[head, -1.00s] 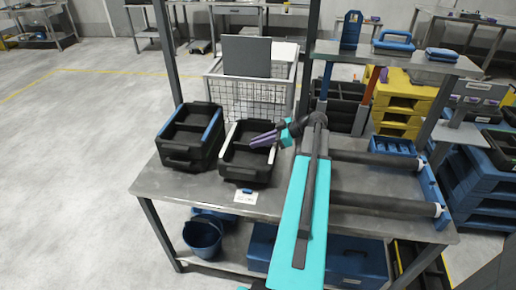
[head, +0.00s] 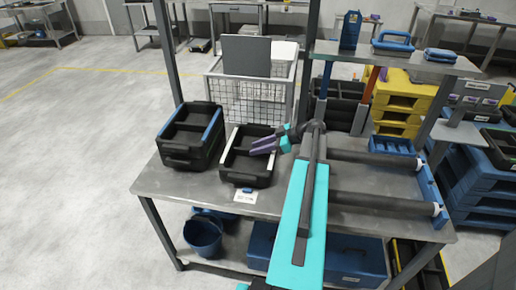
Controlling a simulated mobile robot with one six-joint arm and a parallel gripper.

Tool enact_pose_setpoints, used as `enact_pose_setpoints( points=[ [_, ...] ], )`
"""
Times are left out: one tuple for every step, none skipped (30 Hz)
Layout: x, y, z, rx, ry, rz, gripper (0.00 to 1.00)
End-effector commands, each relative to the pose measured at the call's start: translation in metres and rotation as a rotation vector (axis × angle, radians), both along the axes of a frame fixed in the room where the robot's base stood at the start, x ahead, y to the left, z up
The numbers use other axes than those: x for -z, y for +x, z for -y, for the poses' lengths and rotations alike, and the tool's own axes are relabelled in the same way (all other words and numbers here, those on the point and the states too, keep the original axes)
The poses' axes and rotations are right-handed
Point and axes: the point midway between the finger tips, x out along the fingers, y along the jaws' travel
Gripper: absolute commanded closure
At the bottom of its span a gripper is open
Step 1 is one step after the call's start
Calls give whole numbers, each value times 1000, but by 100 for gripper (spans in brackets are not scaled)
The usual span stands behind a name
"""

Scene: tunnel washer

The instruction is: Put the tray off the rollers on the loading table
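A black tray (head: 247,178) with a pale rim edge sits flat on the grey loading table (head: 310,205), left of the rollers. A second black tray (head: 181,155) with a blue rim edge stands close to its left. My gripper (head: 262,146) is over the right side of the pale-rimmed tray, its purple fingers pointing left. The fingers look spread apart with nothing between them. Whether they touch the tray rim cannot be told. The dark rollers (head: 385,206) on the right of the table carry no tray; my arm hides their left ends.
A small blue compartment box (head: 392,146) lies behind the rollers. A shelf (head: 400,62) with blue items stands above them. A wire cart (head: 250,100) is behind the table. A label card (head: 246,196) lies in front of the pale-rimmed tray. Floor on the left is clear.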

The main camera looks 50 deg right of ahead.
Motion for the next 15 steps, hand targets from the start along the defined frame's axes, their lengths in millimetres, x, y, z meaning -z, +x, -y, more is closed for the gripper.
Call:
enact_pose_setpoints(
  points=[
    [0,0,0,0,0,0,69],
    [0,0,0,0,0,0,69],
    [0,0,0,0,0,0,69],
    [0,0,0,0,0,0,69],
    [0,0,0,0,0,0,69],
    [0,0,0,0,0,0,69],
    [-1,0,0,0,0,0,69],
    [-1,0,0,0,0,0,69],
    [-1,-1,1,0,0,0,69],
    [-2,-2,2,0,-1,1,69],
    [-3,-3,3,0,-1,1,69],
    [-4,-6,4,0,-1,1,69],
    [-5,-7,5,0,-1,1,69],
    [-7,-10,6,0,-1,1,69],
    [-8,-13,9,1,-2,1,69]
  ],
)
